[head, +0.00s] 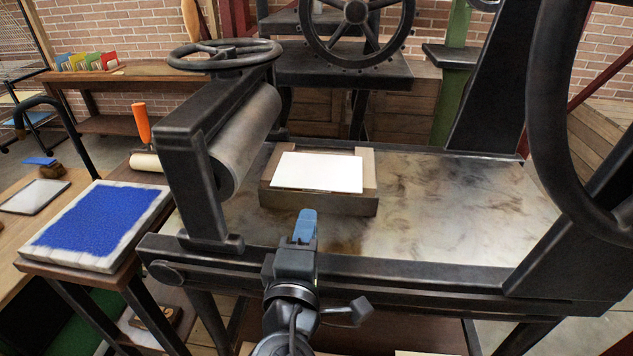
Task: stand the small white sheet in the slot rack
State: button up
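A small white sheet (318,172) lies flat on top of a low brown box-like holder (318,204) on the metal press bed. My gripper (305,222), with blue fingertips, is in front of the holder, on the near side of the bed and apart from the sheet. I see it from behind, so its opening is hidden. A rack-like row of blue, yellow, green and red cards (88,61) stands upright on a wooden table at the far left. Its slots are too small to make out.
The press roller (245,140) and its black frame (190,165) stand left of the holder. A large black wheel (550,110) is at the right. A blue-inked slab (95,222) lies at the left. The bed (460,205) right of the holder is clear.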

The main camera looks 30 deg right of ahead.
aim_at(316, 190)
jog(key=shift+x, duration=4.6)
grip_shut()
notch_tip(316, 190, up, 3)
jog(key=shift+r+p, duration=0.1)
jog(key=shift+p, duration=1.15)
jog(key=shift+s+a, duration=0.1)
